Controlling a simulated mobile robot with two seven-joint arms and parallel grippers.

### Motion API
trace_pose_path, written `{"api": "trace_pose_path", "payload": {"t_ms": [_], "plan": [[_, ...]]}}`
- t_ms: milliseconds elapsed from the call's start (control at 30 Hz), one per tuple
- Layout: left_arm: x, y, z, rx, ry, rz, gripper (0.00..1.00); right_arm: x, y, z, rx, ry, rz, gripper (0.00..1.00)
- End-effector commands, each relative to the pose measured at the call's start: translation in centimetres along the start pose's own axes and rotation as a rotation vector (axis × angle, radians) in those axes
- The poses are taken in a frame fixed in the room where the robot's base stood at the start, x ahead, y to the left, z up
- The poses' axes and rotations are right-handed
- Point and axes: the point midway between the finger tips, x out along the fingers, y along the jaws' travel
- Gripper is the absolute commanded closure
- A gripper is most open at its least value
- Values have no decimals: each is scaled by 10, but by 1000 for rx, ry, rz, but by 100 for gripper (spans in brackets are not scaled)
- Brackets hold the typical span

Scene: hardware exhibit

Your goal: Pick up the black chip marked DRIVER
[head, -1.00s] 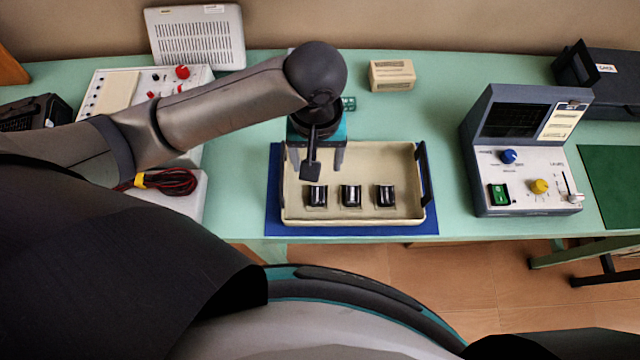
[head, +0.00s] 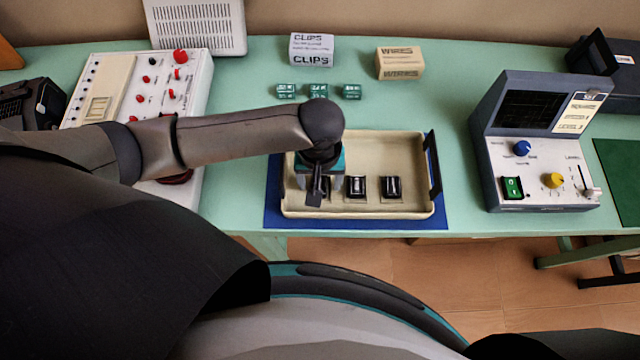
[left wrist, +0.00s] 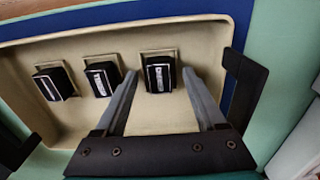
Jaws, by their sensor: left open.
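Three black chips stand in a row in a beige tray (head: 405,150): a left one mostly hidden by my gripper, a middle one (head: 357,188) and a right one (head: 391,187). Their pale markings are too small to read, so I cannot tell which says DRIVER. My left gripper (head: 317,192) is open and points down over the left chip. In the left wrist view, its fingers (left wrist: 158,80) lie either side of one chip (left wrist: 160,73), with space at both sides. The other chips (left wrist: 102,78) (left wrist: 54,83) lie to the left there. My right gripper is not in view.
The tray sits on a blue mat (head: 440,215) and has raised walls and a dark handle (head: 433,165). Behind it are several small green blocks (head: 318,90), a CLIPS box (head: 311,50) and a WIRES box (head: 400,63). A meter (head: 535,140) stands right.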

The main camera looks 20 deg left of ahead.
Motion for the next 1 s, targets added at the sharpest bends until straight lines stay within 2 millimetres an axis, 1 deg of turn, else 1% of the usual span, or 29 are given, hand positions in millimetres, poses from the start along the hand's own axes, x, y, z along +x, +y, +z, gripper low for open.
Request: {"api": "trace_pose_path", "payload": {"t_ms": [167, 200, 800, 833, 1000], "plan": [[0, 0, 0, 1, 1, 1, 28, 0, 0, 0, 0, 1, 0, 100], [-1, 0, 0, 1, 1, 1, 30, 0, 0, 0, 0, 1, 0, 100], [-1, 0, 0, 0, 0, 1, 97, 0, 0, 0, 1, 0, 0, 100], [-1, 0, 0, 0, 0, 1, 100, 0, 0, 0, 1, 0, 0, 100], [-1, 0, 0, 0, 0, 1, 100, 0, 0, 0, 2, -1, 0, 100]]}}
